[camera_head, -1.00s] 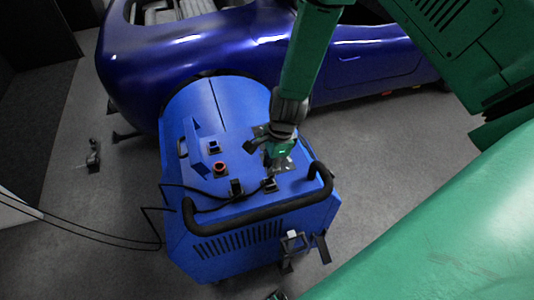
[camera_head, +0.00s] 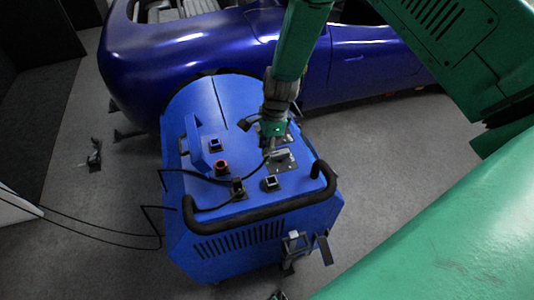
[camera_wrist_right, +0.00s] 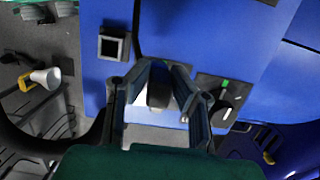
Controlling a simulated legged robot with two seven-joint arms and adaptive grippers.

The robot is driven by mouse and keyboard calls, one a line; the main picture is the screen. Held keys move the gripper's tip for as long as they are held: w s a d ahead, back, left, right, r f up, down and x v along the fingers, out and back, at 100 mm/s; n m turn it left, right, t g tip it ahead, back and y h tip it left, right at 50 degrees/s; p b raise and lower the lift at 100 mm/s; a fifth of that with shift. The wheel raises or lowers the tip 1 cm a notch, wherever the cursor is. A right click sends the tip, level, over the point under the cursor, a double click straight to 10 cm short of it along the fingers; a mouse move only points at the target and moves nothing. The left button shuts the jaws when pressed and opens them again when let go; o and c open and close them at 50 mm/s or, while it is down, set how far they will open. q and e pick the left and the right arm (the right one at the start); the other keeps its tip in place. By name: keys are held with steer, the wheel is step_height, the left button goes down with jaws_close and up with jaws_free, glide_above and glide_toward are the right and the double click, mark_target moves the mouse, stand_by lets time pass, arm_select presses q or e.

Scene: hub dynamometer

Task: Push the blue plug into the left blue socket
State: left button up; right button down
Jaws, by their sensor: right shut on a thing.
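The blue machine (camera_head: 225,110) has a top panel with several sockets. A square socket with a blue rim (camera_head: 214,145) is at the left of the panel, beside an upright blue plate. My right gripper (camera_head: 271,153) is over the right part of the panel. In the right wrist view its fingers (camera_wrist_right: 160,90) are closed on a small dark plug (camera_wrist_right: 157,92), with a black cable running up from it. The fingers hide much of the plug, and its blue colour does not show. It is apart from the blue-rimmed socket. My left gripper is not in view.
A grey-rimmed square socket (camera_head: 270,182) is open near the black handlebar (camera_head: 260,206); it also shows in the wrist view (camera_wrist_right: 113,45). An orange-red round socket (camera_head: 221,167) and a black connector (camera_head: 237,187) lie left of it. A blue car (camera_head: 370,65) stands behind.

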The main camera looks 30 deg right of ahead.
steer(key=shift+w+a+b, duration=0.75)
steer(key=shift+w+a, duration=0.35)
steer(key=shift+a, duration=0.95)
steer(key=shift+w+a+b, duration=0.75)
steer(key=shift+w+a, duration=0.3)
steer(key=shift+a, duration=1)
steer(key=shift+w+a+b, duration=0.75)
steer(key=shift+w+a, duration=0.35)
steer(key=shift+a, duration=0.95)
steer(key=shift+w+a, duration=0.15)
steer(key=shift+a, duration=0.05)
steer(key=shift+w+d+f+b, duration=0.1)
steer(key=shift+w+d+b, duration=0.3)
steer(key=shift+w+b, duration=0.9)
steer(key=shift+w+d+r+b, duration=0.1)
steer(key=shift+w+d+b, duration=0.5)
steer(key=shift+w, duration=1.25)
steer(key=shift+w+d+f+b, duration=0.1)
steer(key=shift+w+d+b, duration=0.1)
steer(key=shift+w+b, duration=1.15)
steer(key=shift+w+f, duration=0.15)
steer(key=shift+f, duration=0.15)
steer(key=shift+p, duration=0.4)
